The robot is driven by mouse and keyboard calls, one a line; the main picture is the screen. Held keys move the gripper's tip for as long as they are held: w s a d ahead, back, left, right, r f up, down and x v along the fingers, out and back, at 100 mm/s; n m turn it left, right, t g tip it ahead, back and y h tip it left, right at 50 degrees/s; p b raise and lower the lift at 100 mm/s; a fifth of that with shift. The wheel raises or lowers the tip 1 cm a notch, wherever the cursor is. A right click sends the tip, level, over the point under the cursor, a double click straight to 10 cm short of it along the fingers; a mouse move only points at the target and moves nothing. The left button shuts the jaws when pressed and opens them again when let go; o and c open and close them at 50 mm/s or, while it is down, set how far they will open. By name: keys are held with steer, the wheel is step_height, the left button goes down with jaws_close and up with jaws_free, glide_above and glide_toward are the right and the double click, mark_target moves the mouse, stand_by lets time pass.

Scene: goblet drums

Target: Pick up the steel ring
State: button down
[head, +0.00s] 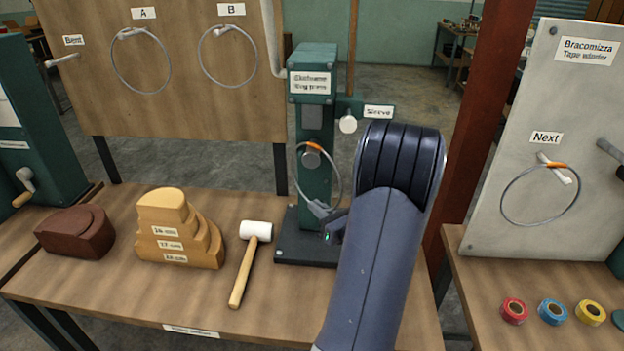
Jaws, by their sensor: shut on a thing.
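A thin steel ring (341,178) with an orange patch at its top is at the green ring press (312,115). The ring surrounds the press's round grey knob or peg in the picture; I cannot tell if it still rests on it. My gripper (319,209) is shut on the lower part of this ring, in front of the press column. My arm hides part of the press base and the bench to the right. Other steel rings hang on the board under label A (141,91), under label B (230,87), and on the peg under "Next" (503,204), this one with an orange patch.
A white-headed mallet (244,270), a stepped wooden block (178,235) and a brown block (75,232) lie on the bench left of the press. Several tape rolls (552,312) lie on the right bench. A dark red post (475,130) stands behind my arm.

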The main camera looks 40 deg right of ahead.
steer(key=shift+r, duration=0.1)
stand_by(0.5)
steer(key=shift+s+a+r, duration=0.15)
steer(key=shift+r, duration=0.3)
step_height(320, 180, up, 6)
steer(key=s+a+b, duration=0.1)
steer(key=s+a, duration=1.1)
steer(key=a, duration=0.3)
steer(key=shift+a, duration=0.15)
steer(key=shift+s, duration=0.1)
